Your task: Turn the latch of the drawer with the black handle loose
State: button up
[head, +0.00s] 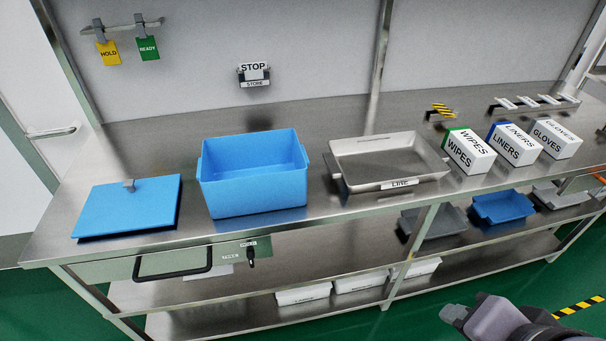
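The drawer (115,270) sits under the left part of the steel bench top and looks closed. Its black handle (172,264) is a wide loop on the drawer front. My gripper (447,315) is at the bottom right, well to the right of the latch and apart from the bench. Its fingertips are small and seen from the side, so whether it is open or shut is unclear.
On the bench (325,208) stand a blue lid (125,205), a blue bin (255,189), a steel tray (385,160) and several boxes (470,152). Lower shelves (240,311) hold white boxes and trays. Green floor (480,285) is clear in front.

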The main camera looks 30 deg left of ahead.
aim_at(250, 255)
jog(key=u, duration=2.45)
